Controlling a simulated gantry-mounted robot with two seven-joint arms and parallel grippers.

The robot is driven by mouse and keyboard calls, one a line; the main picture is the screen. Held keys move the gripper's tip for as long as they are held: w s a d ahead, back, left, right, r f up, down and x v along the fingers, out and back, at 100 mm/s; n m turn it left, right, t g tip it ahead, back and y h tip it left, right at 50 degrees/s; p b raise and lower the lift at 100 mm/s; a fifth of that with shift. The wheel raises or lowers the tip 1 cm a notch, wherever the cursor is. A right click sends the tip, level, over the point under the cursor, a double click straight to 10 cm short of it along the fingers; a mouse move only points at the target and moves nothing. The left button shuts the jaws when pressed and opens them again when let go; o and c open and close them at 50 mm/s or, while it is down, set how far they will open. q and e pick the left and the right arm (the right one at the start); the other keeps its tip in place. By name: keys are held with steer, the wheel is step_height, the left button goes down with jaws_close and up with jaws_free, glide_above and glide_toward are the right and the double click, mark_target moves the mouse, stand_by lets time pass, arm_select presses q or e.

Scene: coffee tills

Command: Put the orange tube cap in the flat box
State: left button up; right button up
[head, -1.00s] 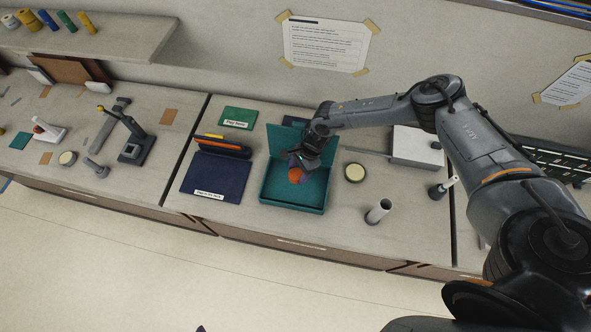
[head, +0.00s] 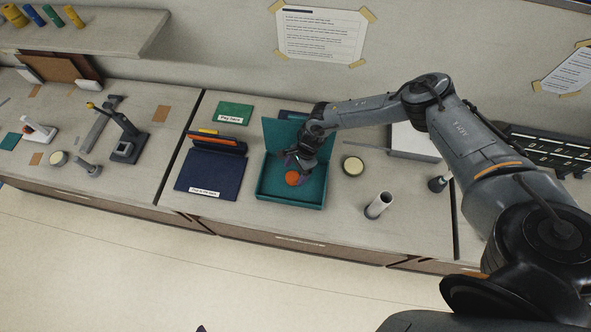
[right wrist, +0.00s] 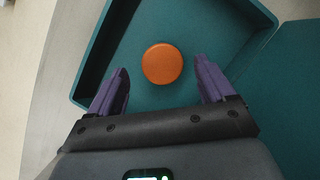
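The orange tube cap (head: 292,178) lies inside the teal flat box (head: 290,202), whose lid stands open at the back. In the right wrist view the cap (right wrist: 162,64) is a round orange disc on the box floor (right wrist: 213,25). My right gripper (head: 297,168) is over the box. In the right wrist view its purple fingers (right wrist: 162,88) are spread wide, with the cap between and just beyond their tips, untouched. My left gripper is not in view.
A navy folder-like mat (head: 208,178) lies left of the box. A green card (head: 235,112) lies behind.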

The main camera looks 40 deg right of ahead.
steer(key=shift+o, duration=0.6)
steer(key=b+v, duration=0.2)
steer(key=v, duration=0.8)
steer(key=shift+r, duration=0.4)
